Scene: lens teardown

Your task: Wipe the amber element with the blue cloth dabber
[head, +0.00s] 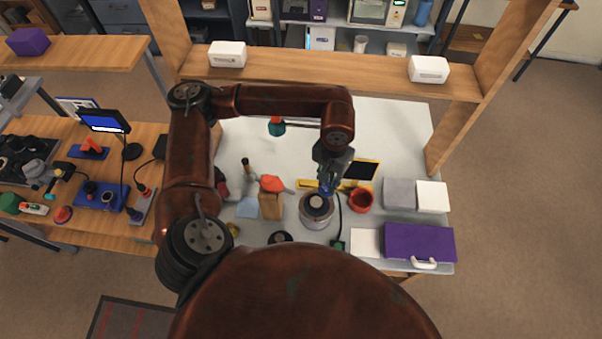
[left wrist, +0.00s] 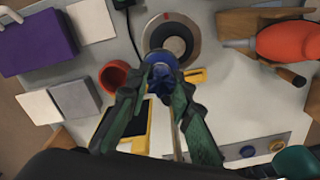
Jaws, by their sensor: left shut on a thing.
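My left gripper (head: 327,181) is shut on the blue cloth dabber (head: 325,189). The left wrist view also shows the dabber (left wrist: 162,68) between the green fingers of the gripper (left wrist: 160,82). The dabber is at the edge of a round silver holder (head: 316,222) with a dark ring inside. The holder also shows in the left wrist view (left wrist: 190,20). I cannot tell whether the dabber touches it. No clearly amber piece stands out; a dull brownish disc fills the holder's middle. My right gripper is not in view.
A red-orange cup (head: 361,200) stands just right of the holder. A wooden block (head: 271,206) with a red-orange tool is left of it. A purple case (head: 405,243), grey block (head: 399,193) and white block (head: 433,196) lie right.

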